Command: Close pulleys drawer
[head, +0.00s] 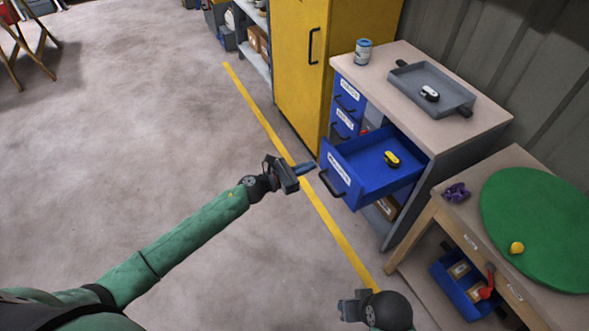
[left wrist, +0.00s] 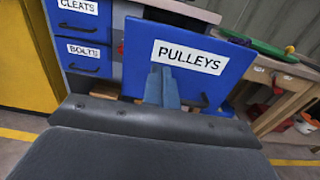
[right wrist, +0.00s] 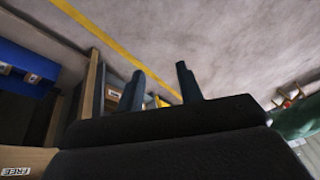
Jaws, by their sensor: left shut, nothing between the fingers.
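The blue pulleys drawer (head: 352,184) stands pulled out of the grey cabinet (head: 420,192), with a yellow and black pulley (head: 391,159) inside. Its front, labelled PULLEYS, fills the middle of the left wrist view (left wrist: 188,58), with a dark handle (left wrist: 200,102) low on it. My left gripper (head: 312,165) is shut and empty, its fingertips in front of the drawer front near the handle. In the left wrist view the closed fingers (left wrist: 162,88) overlap the drawer front; I cannot tell whether they touch it. My right gripper (right wrist: 158,85) is open and empty, low and away from the drawer.
Closed CLEATS (left wrist: 78,12) and BOLTS (left wrist: 84,57) drawers sit to the left. A grey tray (head: 445,95) and a can (head: 363,52) stand on the cabinet top. A wooden table (head: 440,222) with a green disc (head: 535,225) is at right.

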